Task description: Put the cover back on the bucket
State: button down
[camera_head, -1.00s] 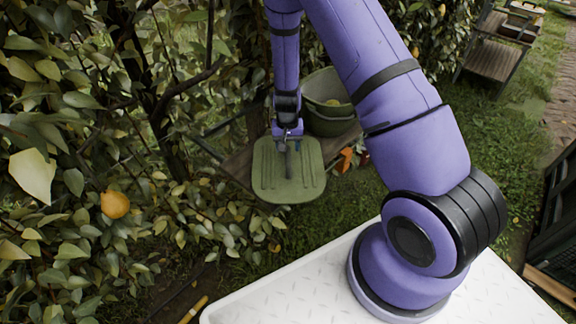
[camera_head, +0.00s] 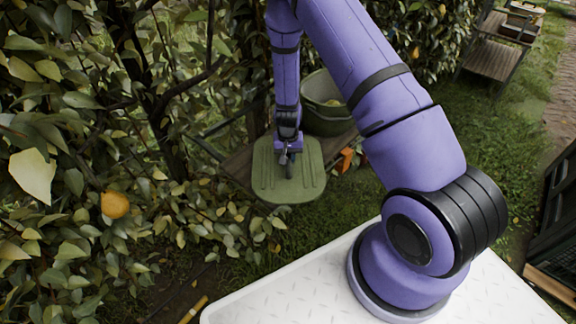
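The green bucket (camera_head: 328,122) stands open on a wooden bench, partly hidden by my arm, with something yellowish inside. Its flat green ribbed cover (camera_head: 305,182) lies apart from it, in front and to the left, at the bench's near edge. My gripper (camera_head: 288,168) points down over the middle of the cover, at a dark upright handle there. It appears close to or touching the handle. The fingers are small and overlap the handle, so I cannot tell whether they are shut on it.
The bench (camera_head: 239,166) carries an orange item (camera_head: 346,158) right of the cover. Leafy branches with a yellow-orange pear (camera_head: 114,205) crowd the left. Another wooden bench (camera_head: 492,60) stands at the back right. Grass is clear between them.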

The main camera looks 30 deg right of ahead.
aim_at(288, 155)
dwell(0.3)
jog(key=shift+r, duration=0.85)
notch_tip(288, 155, up, 2)
jog(key=shift+r, duration=0.1)
jog(key=s, duration=0.5)
jog(key=s+a, duration=0.1)
jog(key=s, duration=0.4)
jog(key=s+a+r, duration=0.1)
jog(key=s, duration=0.4)
jog(key=shift+s+a, duration=0.15)
jog(key=shift+s, duration=0.25)
jog(key=w+n, duration=0.1)
jog(key=w, duration=0.2)
jog(key=w+r, duration=0.1)
jog(key=w, duration=0.2)
jog(key=w+a+r+n, duration=0.1)
jog(key=w, duration=0.3)
jog(key=shift+r+n, duration=0.1)
jog(key=shift+n, duration=0.2)
jog(key=w+r+n, duration=0.2)
jog(key=w+r, duration=0.2)
jog(key=w, duration=0.4)
jog(key=shift+a+r+n, duration=0.25)
jog(key=shift+r+n, duration=0.05)
jog(key=shift+w, duration=0.1)
